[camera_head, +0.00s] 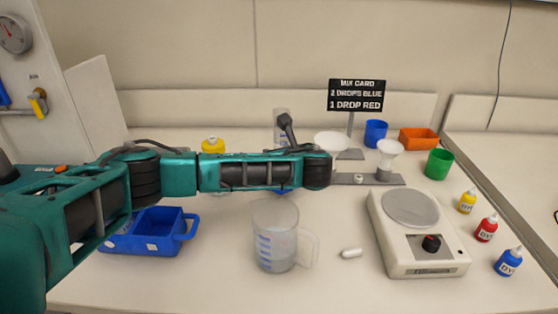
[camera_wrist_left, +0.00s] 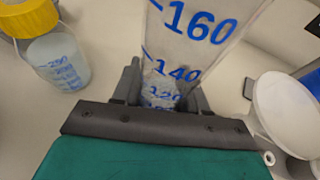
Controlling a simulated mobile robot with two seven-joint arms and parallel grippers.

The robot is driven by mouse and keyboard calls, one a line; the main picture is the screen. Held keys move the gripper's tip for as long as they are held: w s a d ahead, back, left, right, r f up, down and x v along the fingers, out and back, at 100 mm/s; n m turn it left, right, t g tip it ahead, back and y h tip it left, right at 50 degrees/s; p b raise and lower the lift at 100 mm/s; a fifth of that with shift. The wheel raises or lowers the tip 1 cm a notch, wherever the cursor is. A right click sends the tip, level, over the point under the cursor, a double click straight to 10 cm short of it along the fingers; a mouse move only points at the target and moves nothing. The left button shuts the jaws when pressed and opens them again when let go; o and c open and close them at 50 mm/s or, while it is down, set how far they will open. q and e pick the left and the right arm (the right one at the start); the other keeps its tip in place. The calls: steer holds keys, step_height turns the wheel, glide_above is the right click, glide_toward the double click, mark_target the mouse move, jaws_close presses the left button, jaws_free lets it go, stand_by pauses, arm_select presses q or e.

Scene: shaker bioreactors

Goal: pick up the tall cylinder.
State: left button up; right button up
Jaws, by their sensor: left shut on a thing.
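The tall cylinder is a clear graduated cylinder (camera_head: 279,117) with blue markings. In the head view its upper part shows behind my left arm, near the middle of the table, and the arm hides most of the rest. In the left wrist view the cylinder (camera_wrist_left: 190,38) stands between the dark fingers of my left gripper (camera_wrist_left: 165,90), with the 160 and 140 marks facing the camera. The left gripper is shut on it. I cannot tell whether its base touches the table. My right gripper is not in view.
A yellow-capped bottle (camera_head: 212,146) stands left of the cylinder. A clear beaker (camera_head: 275,238), a blue tray (camera_head: 150,232), a white stir bar (camera_head: 351,253) and a stirrer plate (camera_head: 415,240) are nearer. A mix card (camera_head: 356,95) is behind.

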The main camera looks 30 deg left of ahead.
arm_select(q)
step_height(320, 180, up, 18)
steer(key=shift+r, duration=0.15)
steer(key=shift+s+d, duration=0.1)
